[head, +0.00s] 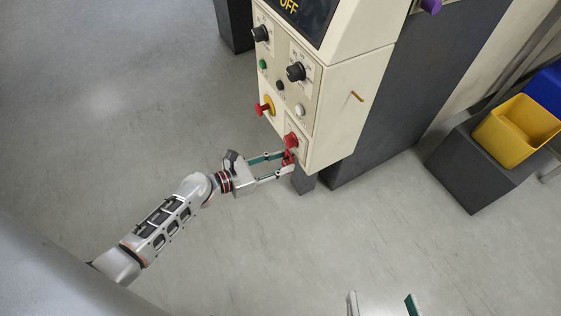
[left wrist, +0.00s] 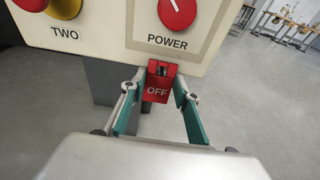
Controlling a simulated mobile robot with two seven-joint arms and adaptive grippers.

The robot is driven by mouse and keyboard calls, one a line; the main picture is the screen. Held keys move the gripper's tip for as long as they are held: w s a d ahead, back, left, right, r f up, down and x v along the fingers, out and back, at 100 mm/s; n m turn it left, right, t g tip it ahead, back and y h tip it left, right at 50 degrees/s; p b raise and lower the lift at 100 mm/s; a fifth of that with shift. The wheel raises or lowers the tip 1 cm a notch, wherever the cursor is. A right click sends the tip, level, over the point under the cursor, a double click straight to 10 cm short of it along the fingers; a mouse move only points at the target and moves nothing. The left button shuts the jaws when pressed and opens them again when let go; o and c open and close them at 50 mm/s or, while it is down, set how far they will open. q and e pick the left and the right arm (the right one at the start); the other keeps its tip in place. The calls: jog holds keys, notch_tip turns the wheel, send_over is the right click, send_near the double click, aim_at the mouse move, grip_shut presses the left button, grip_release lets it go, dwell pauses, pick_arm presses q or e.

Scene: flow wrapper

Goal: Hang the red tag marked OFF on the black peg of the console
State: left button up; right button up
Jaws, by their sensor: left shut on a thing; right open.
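My left gripper (head: 283,166) is shut on the red tag (head: 289,158) at the lower edge of the cream console (head: 345,125). In the left wrist view the tag (left wrist: 158,88) reads OFF, hangs upright between the fingertips and has a dark slot near its top. It is just below the POWER label; whether it touches the console is unclear. A small black round fitting (head: 280,86) is on the console front; I cannot tell whether it is a peg or a button. My right gripper (head: 382,304) is open and empty at the bottom edge of the head view.
The console front carries black knobs (head: 296,72), a red POWER knob (head: 291,140) and a red-and-yellow switch (head: 267,106). A tan peg (head: 357,96) sticks out of its right side. A yellow bin (head: 517,131) stands at right.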

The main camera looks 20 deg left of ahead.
pick_arm(q)
jog(key=o, duration=1)
jog(key=shift+c, duration=0.2)
jog(key=v, duration=1.2)
